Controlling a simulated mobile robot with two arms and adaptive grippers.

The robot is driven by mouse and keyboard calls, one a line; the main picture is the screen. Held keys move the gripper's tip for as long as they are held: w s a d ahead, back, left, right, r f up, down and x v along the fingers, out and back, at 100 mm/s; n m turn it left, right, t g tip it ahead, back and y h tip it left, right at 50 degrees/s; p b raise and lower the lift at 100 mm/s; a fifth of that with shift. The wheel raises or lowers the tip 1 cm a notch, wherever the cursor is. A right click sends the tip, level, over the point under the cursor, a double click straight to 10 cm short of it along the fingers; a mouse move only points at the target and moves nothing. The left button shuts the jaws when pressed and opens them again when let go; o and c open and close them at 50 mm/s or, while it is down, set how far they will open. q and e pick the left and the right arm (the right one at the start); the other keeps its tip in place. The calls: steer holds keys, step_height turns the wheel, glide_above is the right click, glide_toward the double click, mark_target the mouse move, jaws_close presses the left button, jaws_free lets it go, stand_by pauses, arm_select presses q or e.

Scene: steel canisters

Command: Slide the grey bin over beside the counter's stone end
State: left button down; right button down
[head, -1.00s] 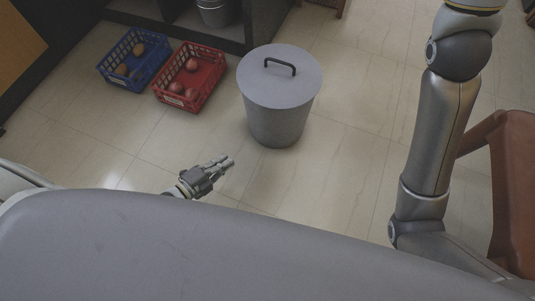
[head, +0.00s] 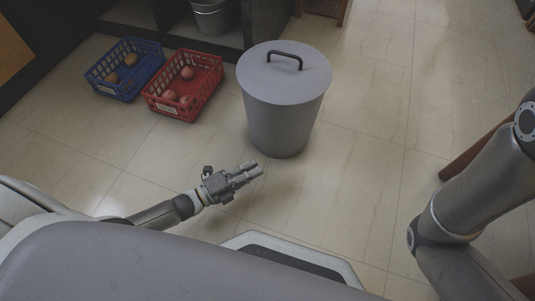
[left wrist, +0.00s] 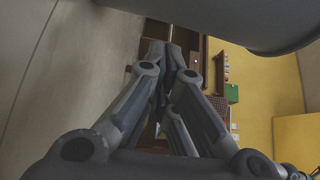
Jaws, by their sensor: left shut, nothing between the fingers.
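The grey bin (head: 285,115) stands upright on the tiled floor, with its flat lid on and a dark handle on top. My left gripper (head: 254,172) is shut and empty, low in front of the bin's lower left side; a small gap seems to show between them. Its closed fingers (left wrist: 168,55) fill the middle of the left wrist view. A dark panel (head: 268,18), perhaps the counter's end, stands behind the bin; I cannot tell whether it is stone. My right gripper is out of view.
A red crate (head: 160,106) and a blue crate (head: 107,88) with round items stand left of the bin. A steel canister (head: 212,18) sits in the dark shelf behind. Brown furniture (head: 470,150) is at the right. Floor right of the bin is clear.

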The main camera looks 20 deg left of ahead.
mark_target(276, 132)
arm_select(q)
steer(key=w+d+b, duration=0.2)
steer(key=w+b, duration=0.2)
steer(key=w, duration=0.3)
steer(key=shift+w+d, duration=0.15)
steer(key=shift+w, duration=0.1)
